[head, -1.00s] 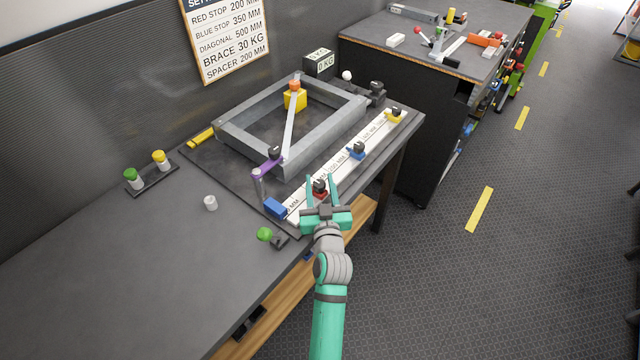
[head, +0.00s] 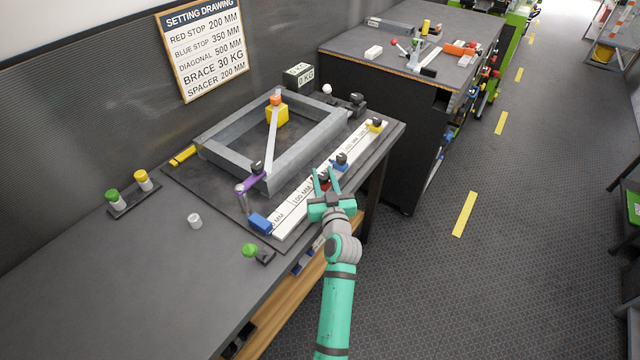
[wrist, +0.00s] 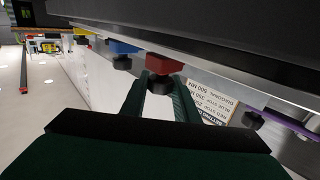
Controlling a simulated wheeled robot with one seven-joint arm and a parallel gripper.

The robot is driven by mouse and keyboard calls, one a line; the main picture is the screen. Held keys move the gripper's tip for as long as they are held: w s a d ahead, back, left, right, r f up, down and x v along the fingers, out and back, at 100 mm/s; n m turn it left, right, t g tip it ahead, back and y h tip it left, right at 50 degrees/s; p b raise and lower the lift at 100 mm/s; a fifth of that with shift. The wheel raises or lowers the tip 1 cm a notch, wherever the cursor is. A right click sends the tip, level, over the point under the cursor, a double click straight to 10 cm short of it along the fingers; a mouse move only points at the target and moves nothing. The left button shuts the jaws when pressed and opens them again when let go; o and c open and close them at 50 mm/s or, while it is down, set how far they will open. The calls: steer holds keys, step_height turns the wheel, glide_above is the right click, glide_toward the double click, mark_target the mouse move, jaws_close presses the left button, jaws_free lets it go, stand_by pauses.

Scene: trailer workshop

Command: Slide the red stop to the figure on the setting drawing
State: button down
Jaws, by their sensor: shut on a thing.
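The red stop (head: 324,184) sits on the white scale rail (head: 290,221) along the bench's front edge. It stands past the "100 MM" label, close below the blue stop (head: 340,163); the figure at it is unreadable. My gripper (head: 326,179) is shut on the red stop, its fingers around the black knob. In the wrist view the red stop (wrist: 164,64) shows with its knob (wrist: 158,85) between my fingertips. The setting drawing (head: 205,50) on the wall reads "RED STOP 200 MM" and "BLUE STOP 350 MM".
A yellow stop (head: 375,125) is at the rail's far end and a blue block (head: 260,223) at its near end. A grey frame (head: 230,167) with a diagonal bar lies behind the rail.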

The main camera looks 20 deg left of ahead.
steer(key=shift+w, duration=0.1)
steer(key=c, duration=1.4)
jaws_free()
steer(key=shift+d, duration=0.1)
steer(key=v, duration=1.1)
steer(key=shift+f, duration=0.1)
